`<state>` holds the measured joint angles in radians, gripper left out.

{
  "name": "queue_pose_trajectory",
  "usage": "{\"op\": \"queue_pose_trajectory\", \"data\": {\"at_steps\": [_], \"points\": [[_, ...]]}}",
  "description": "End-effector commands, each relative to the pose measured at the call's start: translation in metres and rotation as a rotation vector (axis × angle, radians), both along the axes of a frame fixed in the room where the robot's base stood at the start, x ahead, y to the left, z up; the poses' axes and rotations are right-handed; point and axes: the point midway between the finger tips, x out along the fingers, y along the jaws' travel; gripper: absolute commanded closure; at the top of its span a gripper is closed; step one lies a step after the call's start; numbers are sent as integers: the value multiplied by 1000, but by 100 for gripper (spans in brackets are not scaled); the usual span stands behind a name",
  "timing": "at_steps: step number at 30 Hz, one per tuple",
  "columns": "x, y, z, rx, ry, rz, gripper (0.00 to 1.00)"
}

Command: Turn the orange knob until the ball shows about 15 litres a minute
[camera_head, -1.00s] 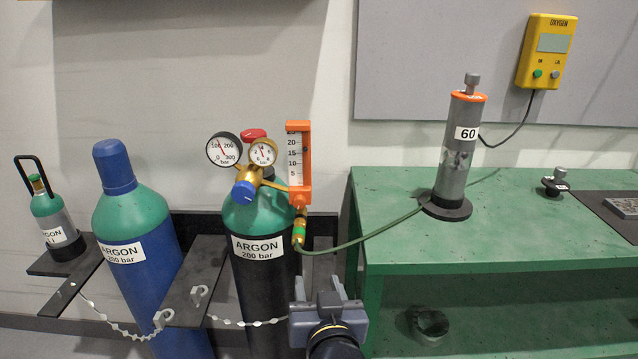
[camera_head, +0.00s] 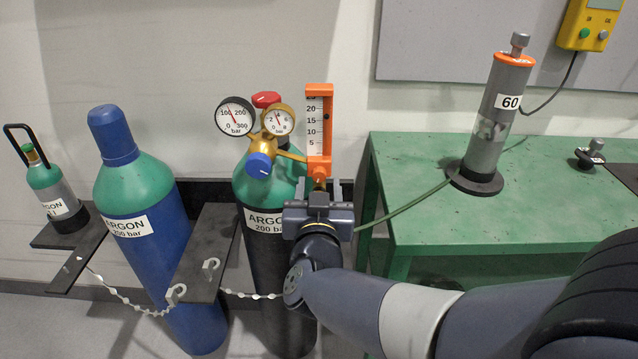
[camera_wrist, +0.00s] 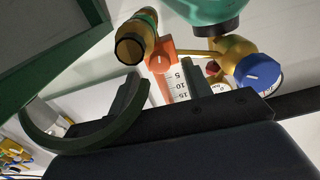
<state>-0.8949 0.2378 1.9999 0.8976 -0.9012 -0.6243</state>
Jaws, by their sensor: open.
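I cannot make out the ball's reading for certain. My gripper (camera_head: 318,190) is open, its fingers just below and in front of the knob. In the wrist view, my gripper (camera_wrist: 163,90) appears apart from the knob.
The regulator has a blue knob (camera_head: 260,164), a red cap (camera_head: 266,99) and two round gauges. A green hose (camera_head: 405,205) runs to a grey cylinder (camera_head: 495,115) on the green bench (camera_head: 420,160). A blue cylinder (camera_head: 150,230) and a chain stand left.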

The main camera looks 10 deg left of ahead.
Motion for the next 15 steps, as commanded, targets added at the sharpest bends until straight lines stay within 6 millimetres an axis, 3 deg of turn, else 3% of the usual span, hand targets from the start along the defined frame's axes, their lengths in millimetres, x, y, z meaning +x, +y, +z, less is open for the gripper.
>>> {"op": "queue_pose_trajectory", "data": {"at_steps": [6,15], "points": [[20,5,0,0,0,0,53],[23,6,0,0,0,1,53]]}}
